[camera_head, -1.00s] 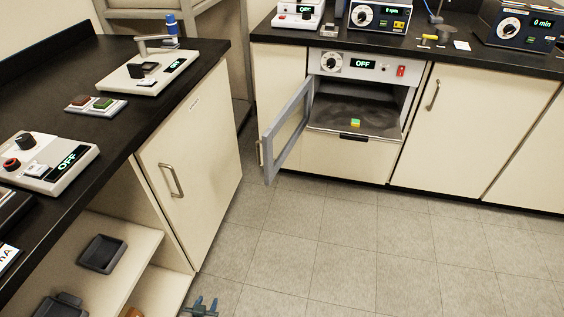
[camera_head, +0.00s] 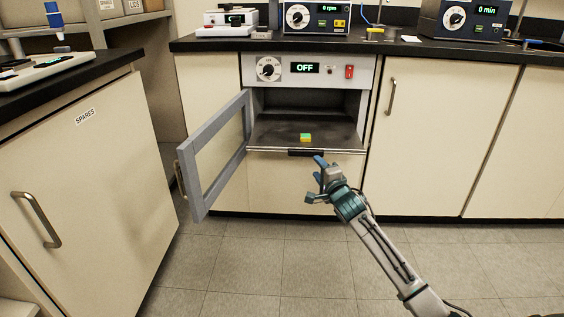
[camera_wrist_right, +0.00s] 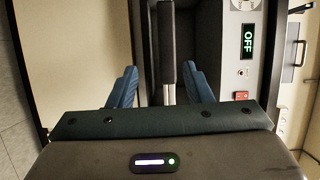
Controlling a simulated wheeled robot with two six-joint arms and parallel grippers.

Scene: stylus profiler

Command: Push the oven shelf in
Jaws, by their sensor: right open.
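The oven shelf (camera_head: 275,132) is a dark flat plate that sticks partly out of the open oven, with a pale front edge and a dark handle (camera_head: 306,153). A small green and yellow block (camera_head: 306,137) lies on it. My right gripper (camera_head: 316,179) is open and empty, just in front of and a little below the handle. In the right wrist view its two blue fingers (camera_wrist_right: 163,88) stand apart, with the dark handle bar (camera_wrist_right: 166,35) ahead between them. I cannot tell whether they touch it. My left gripper is not in view.
The glass-framed oven door (camera_head: 213,150) hangs open to the left. The oven panel (camera_head: 310,69) reads OFF, with a knob and red switch. A cabinet marked SPARES (camera_head: 85,190) stands at left. Instruments sit on the counter above. The tiled floor (camera_head: 260,265) in front is clear.

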